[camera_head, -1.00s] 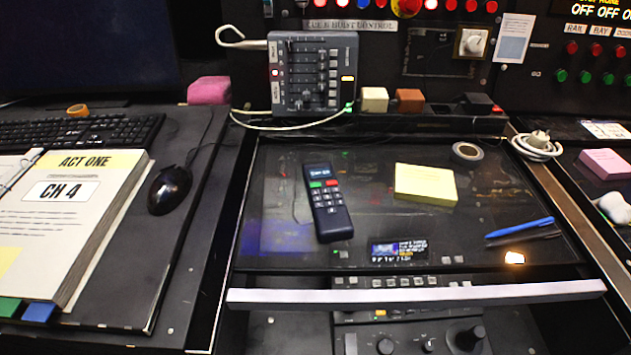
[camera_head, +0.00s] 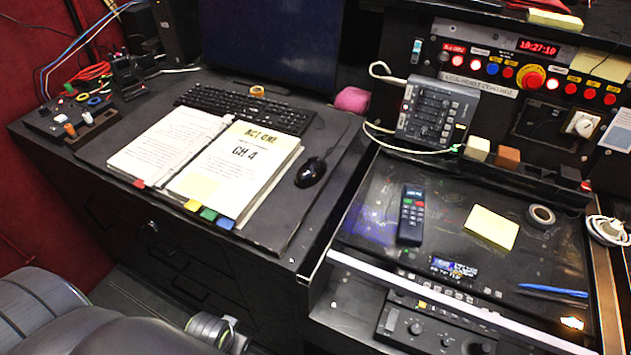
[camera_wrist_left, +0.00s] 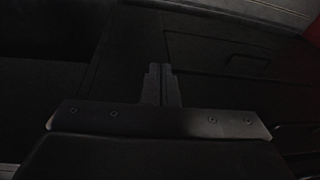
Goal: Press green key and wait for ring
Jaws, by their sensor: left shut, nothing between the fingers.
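A dark handset (camera_head: 411,218) lies on the black glass-like panel of the console on the right in the head view. It has a small screen at its top and a red and a green key just below it, above the number keys. My left gripper (camera_wrist_left: 161,85) shows in the left wrist view with its two fingers together and nothing between them. It is over a dark surface with drawer-like fronts, and no handset is in that view. My right gripper is in neither view.
A yellow note pad (camera_head: 491,228), a tape roll (camera_head: 541,215) and a blue pen (camera_head: 553,290) lie near the handset. A fader box (camera_head: 437,115) stands behind it. An open binder (camera_head: 235,170), mouse (camera_head: 311,172) and keyboard (camera_head: 245,107) fill the left desk.

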